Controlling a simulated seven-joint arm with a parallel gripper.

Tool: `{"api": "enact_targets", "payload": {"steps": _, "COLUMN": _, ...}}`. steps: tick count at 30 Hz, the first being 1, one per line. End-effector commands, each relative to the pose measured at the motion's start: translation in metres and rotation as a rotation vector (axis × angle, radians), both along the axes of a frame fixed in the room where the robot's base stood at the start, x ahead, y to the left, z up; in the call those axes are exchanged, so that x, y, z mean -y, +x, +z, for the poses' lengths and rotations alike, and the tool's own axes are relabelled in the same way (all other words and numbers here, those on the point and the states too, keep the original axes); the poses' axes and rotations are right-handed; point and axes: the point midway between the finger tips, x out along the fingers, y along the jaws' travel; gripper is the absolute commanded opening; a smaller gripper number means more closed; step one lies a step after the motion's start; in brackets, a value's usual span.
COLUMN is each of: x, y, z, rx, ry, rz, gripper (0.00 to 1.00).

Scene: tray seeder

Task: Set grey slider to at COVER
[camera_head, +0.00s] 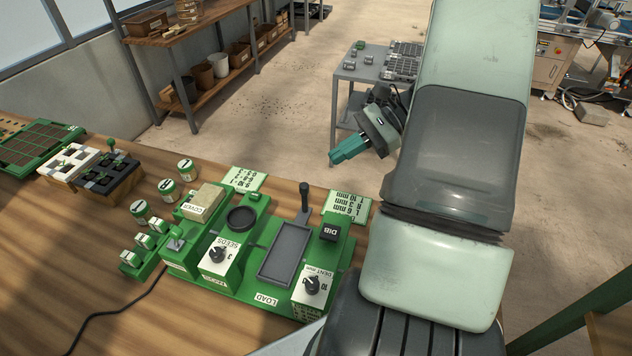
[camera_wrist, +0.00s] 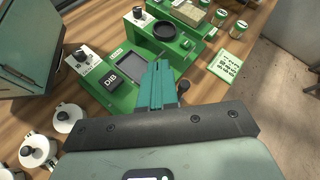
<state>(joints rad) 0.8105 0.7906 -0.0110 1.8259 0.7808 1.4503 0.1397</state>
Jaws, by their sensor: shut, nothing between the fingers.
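A small grey lever-like part (camera_head: 176,243), which looks like the grey slider, stands on the left end of the green seeder (camera_head: 235,285) in the head view. A beige block (camera_head: 208,197) with a COVER label sits just behind it and to the right; the block also shows at the top of the wrist view (camera_wrist: 189,12). Which setting the grey part is at is too small to read. My gripper (camera_head: 335,158) is raised beyond the right back edge of the bench, well away from the grey part. In the wrist view its teal fingers (camera_wrist: 158,66) are shut and empty.
The seeder carries a black round dish (camera_head: 241,219), a grey tray (camera_head: 285,252), a black DIB block (camera_head: 329,233), two white dial boxes and a tall dark-handled lever (camera_head: 304,195). Several labelled jars (camera_head: 187,168) stand behind. A black cable (camera_head: 110,312) crosses the bench at front left.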

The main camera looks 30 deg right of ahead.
Motion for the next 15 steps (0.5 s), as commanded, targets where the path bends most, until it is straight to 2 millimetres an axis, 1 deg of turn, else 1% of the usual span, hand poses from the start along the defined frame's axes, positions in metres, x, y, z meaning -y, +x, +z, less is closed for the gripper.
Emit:
{"api": "enact_targets", "payload": {"steps": 1, "x": 0.012, "y": -0.002, "z": -0.017, "rx": -0.020, "ry": 0.059, "rz": -0.059, "gripper": 0.00}}
{"api": "enact_targets", "payload": {"steps": 6, "x": 0.048, "y": -0.010, "z": -0.065, "rx": -0.058, "ry": 0.243, "rz": -0.252, "gripper": 0.00}}
{"api": "enact_targets", "payload": {"steps": 9, "x": 0.064, "y": -0.018, "z": -0.091, "rx": -0.067, "ry": 0.340, "rz": -0.352, "gripper": 0.00}}
{"api": "enact_targets", "payload": {"steps": 12, "x": 0.077, "y": -0.026, "z": -0.112, "rx": -0.070, "ry": 0.418, "rz": -0.433, "gripper": 0.00}}
{"api": "enact_targets", "payload": {"steps": 15, "x": 0.085, "y": -0.032, "z": -0.127, "rx": -0.071, "ry": 0.472, "rz": -0.490, "gripper": 0.00}}
